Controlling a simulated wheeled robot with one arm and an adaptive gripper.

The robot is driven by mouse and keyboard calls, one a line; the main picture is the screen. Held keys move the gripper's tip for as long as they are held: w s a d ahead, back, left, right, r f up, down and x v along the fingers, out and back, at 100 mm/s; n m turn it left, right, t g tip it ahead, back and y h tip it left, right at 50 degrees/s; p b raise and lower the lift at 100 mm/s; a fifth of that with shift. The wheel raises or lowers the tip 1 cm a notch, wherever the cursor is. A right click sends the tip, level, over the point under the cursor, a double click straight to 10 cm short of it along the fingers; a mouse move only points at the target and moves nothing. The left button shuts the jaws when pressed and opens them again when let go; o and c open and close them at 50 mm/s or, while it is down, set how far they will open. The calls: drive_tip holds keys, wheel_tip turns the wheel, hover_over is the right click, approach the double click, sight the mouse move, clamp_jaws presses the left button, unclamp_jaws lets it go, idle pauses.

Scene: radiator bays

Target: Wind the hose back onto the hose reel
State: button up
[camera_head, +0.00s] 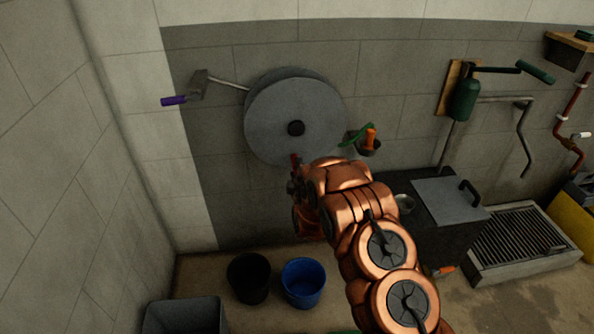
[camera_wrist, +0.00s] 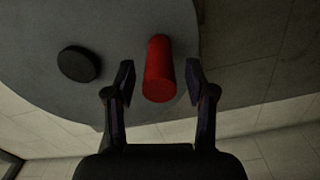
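The hose reel (camera_head: 276,105) is a large grey disc on the back wall with a black hub (camera_head: 296,128). Its grey face (camera_wrist: 55,25) and black hub (camera_wrist: 78,64) also fill the upper left of the wrist view. A red handle (camera_head: 295,159) stands out from the disc near its lower edge. In the wrist view the red handle (camera_wrist: 158,70) lies between the two fingers of my gripper (camera_wrist: 160,82), with a gap on each side. My gripper is open. A short green hose piece (camera_head: 352,136) with an orange nozzle (camera_head: 371,137) shows right of the reel. The remaining hose is hidden.
A purple-handled lever (camera_head: 174,100) sits left of the reel. A black bucket (camera_head: 249,278) and a blue bucket (camera_head: 303,282) stand on the floor below. A dark cabinet (camera_head: 436,238) and a floor grate (camera_head: 520,240) are at the right. A green pump (camera_head: 465,98) hangs above.

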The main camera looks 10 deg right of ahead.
drive_tip(key=s, duration=1.2)
idle(0.4)
idle(0.4)
drive_tip(key=s+d+r+m+g+p, duration=0.2)
drive_tip(key=s+r+m+g, duration=0.3)
drive_tip(key=r+m+g, duration=0.15)
drive_tip(key=s+d+r+m+g, duration=0.1)
drive_tip(key=s+r+g, duration=0.3)
drive_tip(key=s, duration=1.1)
drive_tip(key=s+d+r+m+g+p, duration=0.1)
drive_tip(key=s+r+m+g, duration=0.3)
drive_tip(key=s, duration=1.1)
drive_tip(key=s+d+r+m+g+p, duration=0.1)
drive_tip(key=s+r+m+g, duration=0.2)
drive_tip(key=s+r, duration=0.6)
drive_tip(key=s+g, duration=0.2)
drive_tip(key=s, duration=0.4)
drive_tip(key=shift+s+r, duration=0.2)
drive_tip(key=shift+s, duration=0.15)
